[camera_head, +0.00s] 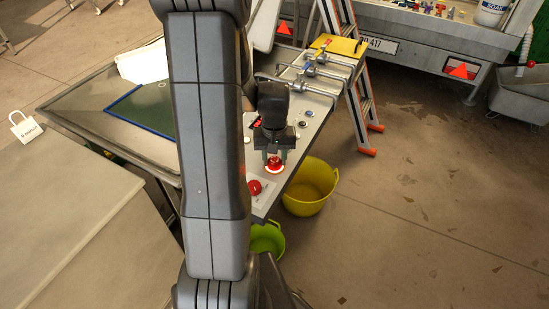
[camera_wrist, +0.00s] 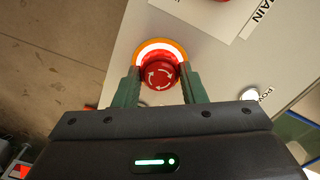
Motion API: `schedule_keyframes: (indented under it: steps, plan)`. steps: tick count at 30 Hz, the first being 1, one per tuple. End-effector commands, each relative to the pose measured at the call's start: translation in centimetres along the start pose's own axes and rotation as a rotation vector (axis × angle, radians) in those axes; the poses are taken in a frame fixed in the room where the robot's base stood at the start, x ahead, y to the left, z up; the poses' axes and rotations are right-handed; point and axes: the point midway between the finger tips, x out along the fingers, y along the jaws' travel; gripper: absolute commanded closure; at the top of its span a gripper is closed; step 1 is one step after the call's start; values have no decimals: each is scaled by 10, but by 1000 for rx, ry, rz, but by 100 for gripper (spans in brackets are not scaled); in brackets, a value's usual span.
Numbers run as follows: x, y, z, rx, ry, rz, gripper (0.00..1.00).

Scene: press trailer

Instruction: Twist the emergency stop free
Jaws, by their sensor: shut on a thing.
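The emergency stop (camera_wrist: 160,74) is a red round button with white curved arrows, set in a ring that glows white and orange. In the head view the emergency stop (camera_head: 274,164) sits on the grey control panel (camera_head: 303,148), below my gripper (camera_head: 274,156). In the wrist view my gripper (camera_wrist: 160,84) has one green-grey finger on each side of the red button, shut on it. The lower edge of the button is partly hidden by the gripper body.
Another red button (camera_head: 254,187) on a pale plate is close by on the panel. A white button (camera_wrist: 249,94) is to the right in the wrist view. A yellow bucket (camera_head: 311,187) and a green bucket (camera_head: 267,240) stand below the panel's edge. A ladder (camera_head: 357,90) stands behind.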

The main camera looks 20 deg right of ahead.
Motion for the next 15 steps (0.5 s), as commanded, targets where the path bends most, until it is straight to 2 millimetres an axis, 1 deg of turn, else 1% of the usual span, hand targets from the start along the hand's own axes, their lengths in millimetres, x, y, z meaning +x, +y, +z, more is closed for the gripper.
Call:
schedule_keyframes:
  steps: [6,15]
  plan:
    - [-1,0,-1,131,3,1,85]
    - [-1,0,-1,225,3,1,85]
